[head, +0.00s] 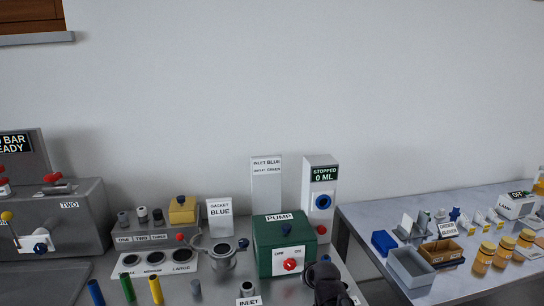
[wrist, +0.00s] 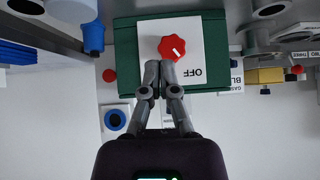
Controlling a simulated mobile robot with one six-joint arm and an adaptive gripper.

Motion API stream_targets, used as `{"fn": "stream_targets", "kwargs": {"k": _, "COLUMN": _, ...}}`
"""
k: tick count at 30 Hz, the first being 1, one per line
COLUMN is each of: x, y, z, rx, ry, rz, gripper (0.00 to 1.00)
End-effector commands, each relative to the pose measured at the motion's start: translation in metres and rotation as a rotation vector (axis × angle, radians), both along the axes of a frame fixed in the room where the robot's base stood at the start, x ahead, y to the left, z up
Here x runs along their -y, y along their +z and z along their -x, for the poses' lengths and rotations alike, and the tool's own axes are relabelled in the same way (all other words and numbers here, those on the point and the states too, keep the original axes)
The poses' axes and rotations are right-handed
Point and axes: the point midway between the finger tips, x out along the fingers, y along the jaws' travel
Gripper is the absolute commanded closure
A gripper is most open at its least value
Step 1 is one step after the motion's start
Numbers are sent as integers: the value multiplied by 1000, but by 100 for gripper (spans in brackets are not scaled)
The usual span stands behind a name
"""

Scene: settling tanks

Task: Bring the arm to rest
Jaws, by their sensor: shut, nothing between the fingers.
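My gripper (wrist: 160,66) is shut and empty in the wrist view, its fingertips together. In that view the fingertips overlap the lower edge of the red knob (wrist: 172,47) on the green pump box (wrist: 128,58); I cannot tell whether they touch it. In the head view a dark part of my arm (head: 325,283) shows at the bottom, just right of the pump box (head: 268,238). The red knob (head: 290,265) sits on the box's white OFF/ON plate. My fingers cannot be made out in the head view.
A display post (head: 321,190) reading "STOPPED 0 ML" stands behind the pump. Left are a flanged fitting (head: 222,257), a "GASKET BLUE" sign (head: 220,219) and coloured tubes (head: 127,287). Right, across a gap, a table holds a grey bin (head: 411,268) and amber jars (head: 484,257). The wall above is clear.

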Motion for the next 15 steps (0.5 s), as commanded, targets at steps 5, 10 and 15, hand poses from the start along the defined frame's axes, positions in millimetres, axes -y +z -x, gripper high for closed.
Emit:
{"fn": "stream_targets", "kwargs": {"k": 5, "x": 18, "y": -25, "z": 38, "rx": -217, "ry": -28, "rz": 28, "gripper": 100}}
{"fn": "stream_targets", "kwargs": {"k": 10, "x": 35, "y": -41, "z": 78, "rx": -424, "ry": -66, "rz": 58, "gripper": 100}}
{"fn": "stream_targets", "kwargs": {"k": 15, "x": 50, "y": -50, "z": 115, "rx": -609, "ry": -110, "rz": 84, "gripper": 100}}
